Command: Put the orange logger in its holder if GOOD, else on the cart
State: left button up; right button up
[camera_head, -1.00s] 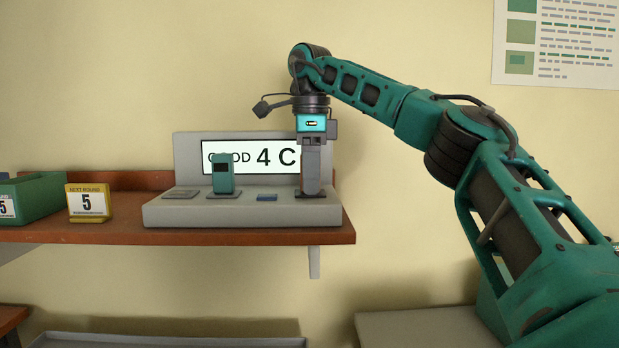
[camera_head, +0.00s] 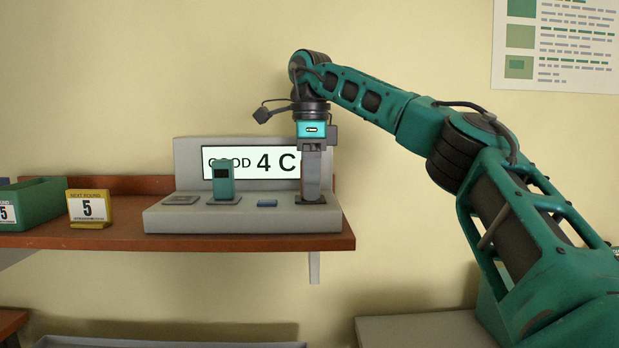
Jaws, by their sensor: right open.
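My right gripper (camera_head: 311,196) points straight down at the right end of a grey station (camera_head: 240,222) on the shelf. Its jaws are open, with the fingertips low over a dark plate there. I see no orange logger; anything between or behind the fingers is hidden. The display (camera_head: 250,162) behind reads "GOOD 4 C", partly covered. A green upright device (camera_head: 223,180) with a dark screen stands in a holder left of the gripper. A flat grey holder (camera_head: 181,200) farther left is empty. My left gripper is out of view.
A yellow "NEXT ROUND 5" sign (camera_head: 88,207) and a green bin (camera_head: 40,203) stand left on the brown shelf (camera_head: 200,241). A grey tray edge (camera_head: 170,345) shows below.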

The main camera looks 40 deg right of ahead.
jog(key=shift+p, duration=0.4)
dwell(0.3)
jog(key=shift+c, duration=0.3)
grip_shut()
dwell(0.3)
jog(key=shift+r+p, duration=0.3)
jog(key=shift+r, duration=2.7)
